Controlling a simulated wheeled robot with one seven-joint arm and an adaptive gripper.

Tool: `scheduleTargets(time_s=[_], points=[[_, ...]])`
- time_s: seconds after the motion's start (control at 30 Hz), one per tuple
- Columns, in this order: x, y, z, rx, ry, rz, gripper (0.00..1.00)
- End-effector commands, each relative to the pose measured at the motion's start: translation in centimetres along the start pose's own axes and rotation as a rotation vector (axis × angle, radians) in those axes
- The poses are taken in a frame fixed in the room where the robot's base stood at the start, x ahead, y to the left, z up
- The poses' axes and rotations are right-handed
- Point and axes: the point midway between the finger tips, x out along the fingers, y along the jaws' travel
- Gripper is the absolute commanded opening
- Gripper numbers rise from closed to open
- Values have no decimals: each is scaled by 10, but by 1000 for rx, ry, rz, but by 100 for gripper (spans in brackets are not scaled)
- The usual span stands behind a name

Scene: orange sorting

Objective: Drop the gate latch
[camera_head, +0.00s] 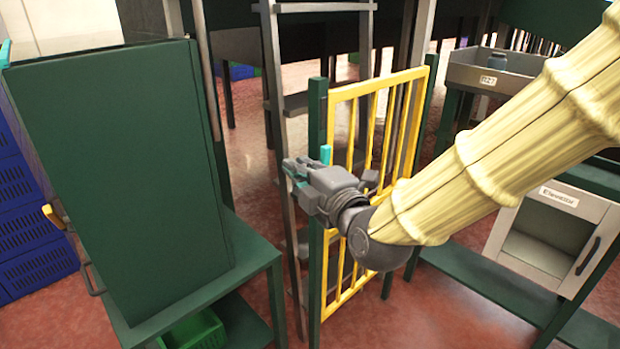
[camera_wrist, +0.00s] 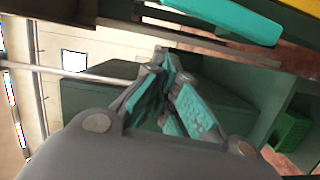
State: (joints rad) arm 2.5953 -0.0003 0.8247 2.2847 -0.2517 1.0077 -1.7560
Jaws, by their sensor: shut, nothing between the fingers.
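The yellow barred gate (camera_head: 345,95) stands between green posts in the head view and looks closed. A teal bar, which looks like the gate latch (camera_head: 326,154), stands upright at the left post, just above my gripper. My gripper (camera_head: 292,172) is at the gate's left post, its fingers pointing left, shut and empty. In the wrist view the teal latch bar (camera_wrist: 235,18) crosses the top, above and apart from my gripper's fingers (camera_wrist: 163,72). The latch's lower end and pivot are hidden behind my gripper in the head view.
A tall green cabinet (camera_head: 115,150) on a green stand is left of the gate. A grey ladder-like frame (camera_head: 275,60) stands behind. At right are a grey tray (camera_head: 490,80) and a white-framed box (camera_head: 545,240). A green crate (camera_head: 195,330) sits low at left.

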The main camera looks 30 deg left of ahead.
Motion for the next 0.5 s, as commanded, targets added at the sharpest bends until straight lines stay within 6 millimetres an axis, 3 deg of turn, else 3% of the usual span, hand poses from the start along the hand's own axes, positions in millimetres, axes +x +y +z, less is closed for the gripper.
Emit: scheduleTargets(time_s=[0.2,0.5], points=[[4,0,25,3,-3,1,0],[6,0,35,1,-3,0,0]])
